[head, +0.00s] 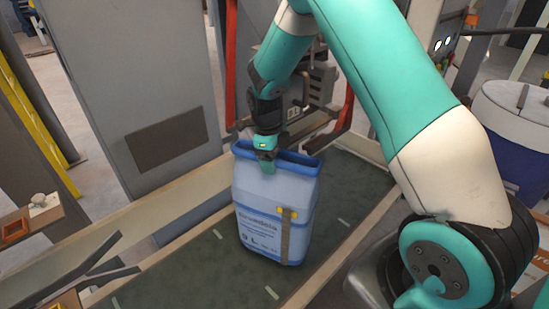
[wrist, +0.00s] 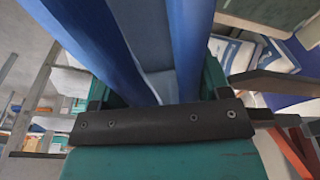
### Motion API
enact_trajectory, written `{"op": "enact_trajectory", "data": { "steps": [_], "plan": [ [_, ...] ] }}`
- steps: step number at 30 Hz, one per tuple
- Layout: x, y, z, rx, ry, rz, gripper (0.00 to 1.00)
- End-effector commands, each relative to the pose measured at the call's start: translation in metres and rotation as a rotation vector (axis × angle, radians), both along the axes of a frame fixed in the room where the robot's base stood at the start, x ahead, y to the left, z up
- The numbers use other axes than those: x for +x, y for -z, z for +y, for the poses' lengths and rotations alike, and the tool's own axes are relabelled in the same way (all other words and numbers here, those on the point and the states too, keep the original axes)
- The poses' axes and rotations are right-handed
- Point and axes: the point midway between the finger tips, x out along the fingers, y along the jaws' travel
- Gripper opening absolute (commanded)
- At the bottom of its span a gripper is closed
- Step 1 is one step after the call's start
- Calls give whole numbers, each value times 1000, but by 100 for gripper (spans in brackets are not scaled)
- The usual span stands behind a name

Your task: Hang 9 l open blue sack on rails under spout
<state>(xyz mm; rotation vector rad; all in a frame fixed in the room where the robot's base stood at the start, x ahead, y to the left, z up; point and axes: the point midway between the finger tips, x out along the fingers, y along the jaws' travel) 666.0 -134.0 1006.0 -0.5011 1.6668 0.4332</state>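The blue sack (head: 262,208) stands upright in the middle of the head view, its dark-blue rim open at the top. My gripper (head: 265,160) comes down from above onto the rim, with one teal finger over the outside of the near wall. In the wrist view, my gripper (wrist: 160,85) has a finger outside each dark-blue band of the sack (wrist: 188,45), with the paler inside between; it looks shut on the sack. The dark filler unit with red arms (head: 345,112) stands just behind the sack. My arm partly hides it, and I cannot make out the spout clearly.
A dark green platform (head: 200,270) with pale edges lies under the sack; I cannot tell whether the sack touches it. A grey cabinet (head: 140,90) stands at the left. A blue-and-white drum (head: 515,125) is at the right. Several printed sacks (wrist: 240,55) lie in the wrist view.

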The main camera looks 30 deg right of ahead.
Motion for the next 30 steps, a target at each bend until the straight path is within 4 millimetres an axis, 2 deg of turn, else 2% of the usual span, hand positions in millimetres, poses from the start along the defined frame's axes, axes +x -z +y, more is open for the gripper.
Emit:
{"op": "enact_trajectory", "data": {
  "steps": [11, 15, 21, 26, 30],
  "plan": [
    [0, -6, 0, 0, 0, -1, 80],
    [2, -21, 1, 0, 0, -5, 80],
    [7, -58, 4, 0, 0, -6, 80],
    [10, -79, 6, 0, 0, -4, 80],
    [5, -94, 13, 19, -85, -5, 80]
  ]
}}
